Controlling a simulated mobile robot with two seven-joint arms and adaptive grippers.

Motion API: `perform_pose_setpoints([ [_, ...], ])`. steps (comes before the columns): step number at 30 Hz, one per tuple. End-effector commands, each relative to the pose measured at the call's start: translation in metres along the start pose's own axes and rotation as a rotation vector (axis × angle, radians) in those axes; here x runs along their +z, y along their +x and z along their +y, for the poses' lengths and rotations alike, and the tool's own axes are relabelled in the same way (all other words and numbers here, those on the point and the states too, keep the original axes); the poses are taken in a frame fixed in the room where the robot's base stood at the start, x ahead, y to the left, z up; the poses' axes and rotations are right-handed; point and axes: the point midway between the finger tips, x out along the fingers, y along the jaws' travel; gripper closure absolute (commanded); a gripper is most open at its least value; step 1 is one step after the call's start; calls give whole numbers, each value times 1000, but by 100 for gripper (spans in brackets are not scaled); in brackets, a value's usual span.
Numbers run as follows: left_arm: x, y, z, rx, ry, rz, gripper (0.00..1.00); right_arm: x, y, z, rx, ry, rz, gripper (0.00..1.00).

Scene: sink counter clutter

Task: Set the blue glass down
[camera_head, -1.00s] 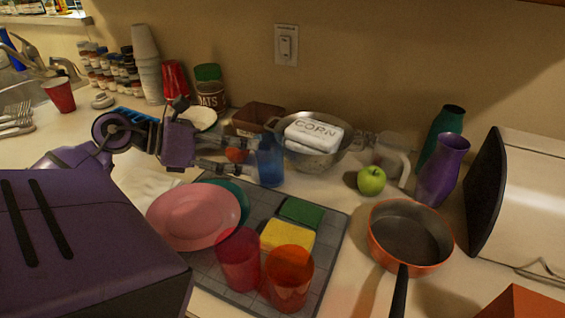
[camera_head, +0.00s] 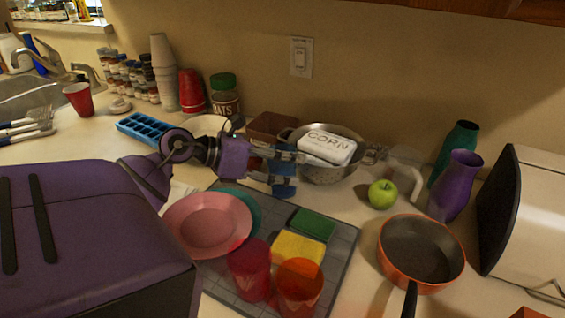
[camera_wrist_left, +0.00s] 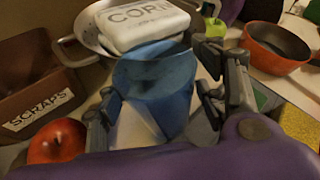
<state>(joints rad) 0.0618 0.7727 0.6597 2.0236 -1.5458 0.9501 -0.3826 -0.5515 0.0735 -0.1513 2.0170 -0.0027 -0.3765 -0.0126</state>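The blue glass (camera_head: 284,188) stands upright beyond the drying mat, in front of the metal colander. My left gripper (camera_head: 289,169) reaches it from the left, with one finger on each side of it. In the left wrist view the blue glass (camera_wrist_left: 155,85) fills most of the space between the fingers (camera_wrist_left: 158,108). The fingers hide part of its sides, and I cannot tell whether both press on it. My right gripper is not in view.
The colander (camera_head: 325,173) holding a white corn bag (camera_head: 328,148) is close behind the glass. A red apple (camera_wrist_left: 57,142) and a scraps bin (camera_wrist_left: 38,85) are beside the left finger. The grey mat (camera_head: 340,240) carries plates, sponges and two cups. A green apple (camera_head: 382,194) sits right.

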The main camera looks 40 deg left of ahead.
Motion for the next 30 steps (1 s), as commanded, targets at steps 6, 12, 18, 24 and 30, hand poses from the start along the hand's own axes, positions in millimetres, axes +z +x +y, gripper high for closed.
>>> perform_pose_setpoints([
  [6, 0, 0, 0, 0, 0, 0, 71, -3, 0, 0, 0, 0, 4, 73],
  [12, 0, 0, 0, 0, 0, 0, 81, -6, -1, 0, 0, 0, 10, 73],
  [18, 1, 0, 0, 0, 1, -1, 86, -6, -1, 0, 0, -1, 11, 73],
  [24, 9, -4, -2, 0, 3, -1, 87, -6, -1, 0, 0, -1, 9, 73],
  [30, 31, -15, -12, 0, 5, 0, 87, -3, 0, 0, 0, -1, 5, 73],
])
